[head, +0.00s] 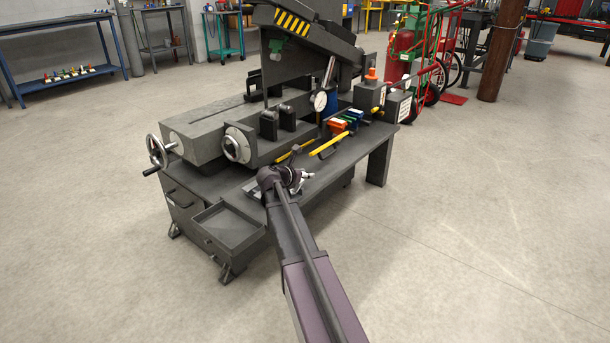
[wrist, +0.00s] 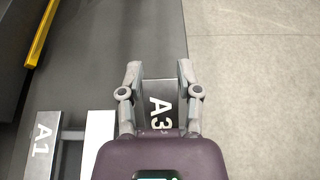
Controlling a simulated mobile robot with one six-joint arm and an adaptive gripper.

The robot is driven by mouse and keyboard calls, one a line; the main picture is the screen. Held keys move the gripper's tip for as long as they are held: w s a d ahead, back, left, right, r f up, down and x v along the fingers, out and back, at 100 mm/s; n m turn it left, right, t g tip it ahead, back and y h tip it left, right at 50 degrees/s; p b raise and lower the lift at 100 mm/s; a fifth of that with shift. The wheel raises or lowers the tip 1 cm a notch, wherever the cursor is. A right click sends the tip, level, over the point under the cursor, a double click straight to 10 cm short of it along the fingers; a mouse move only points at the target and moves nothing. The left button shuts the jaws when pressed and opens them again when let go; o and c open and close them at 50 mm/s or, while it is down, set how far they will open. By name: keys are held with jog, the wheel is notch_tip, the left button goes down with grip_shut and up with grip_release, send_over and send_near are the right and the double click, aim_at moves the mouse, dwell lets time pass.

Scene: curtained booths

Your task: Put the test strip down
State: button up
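My gripper (wrist: 160,70) has its two fingers spread apart, one on each side of a dark plate marked A3 (wrist: 160,110); no strip shows between the fingertips. A plain white strip-like piece (wrist: 98,135) lies just left of the gripper, partly hidden by its body; I cannot tell for sure that it is the test strip. A plate marked A1 (wrist: 42,140) is further left.
Yellow-handled tools (head: 328,143) and several coloured blocks (head: 345,120) lie on the bench (head: 345,160) behind the gripper. A yellow bar (wrist: 40,35) shows at upper left in the wrist view. An open drawer (head: 228,228) juts out at the front left. The floor to the right is clear.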

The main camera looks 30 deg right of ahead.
jog(key=shift+o, duration=1.1)
jog(key=shift+r, duration=0.15)
jog(key=shift+r+p, duration=0.6)
jog(key=shift+p, duration=0.15)
jog(key=p+v, duration=0.4)
jog(key=v, duration=0.8)
jog(key=shift+f, duration=0.15)
